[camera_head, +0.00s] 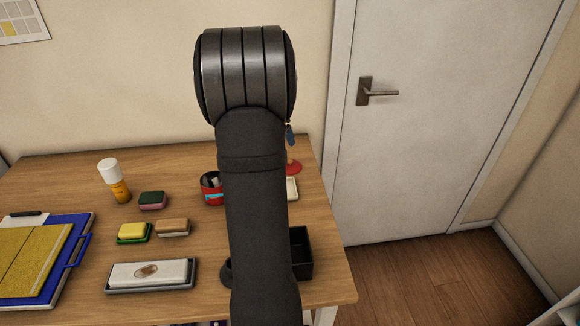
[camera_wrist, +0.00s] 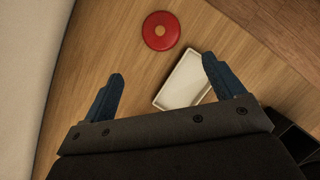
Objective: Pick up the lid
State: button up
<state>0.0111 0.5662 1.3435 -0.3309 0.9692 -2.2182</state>
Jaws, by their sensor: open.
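In the head view the lid (camera_head: 294,168) shows partly at the right edge of my arm. My gripper (camera_wrist: 162,69) is open and empty, with its blue fingers spread wide. In the wrist view the lid is beyond the fingertips, roughly centred between them and apart from both. In the head view my arm hides most of the gripper; only a bit of blue finger shows above the lid.
A white rectangular dish (camera_wrist: 184,78) lies close to the lid, near the right finger. A red cup (camera_head: 210,190) with things in it stands left of my arm. A black open box (camera_head: 302,252) is nearer the front. Sponges and a blue clipboard (camera_head: 81,236) lie further left.

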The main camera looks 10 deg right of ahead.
jog(key=x, duration=1.5)
jog(key=shift+f, duration=0.4)
jog(key=c, duration=1.2)
jog(key=shift+s, duration=0.1)
jog(key=shift+c, duration=0.3)
jog(key=shift+f, duration=0.1)
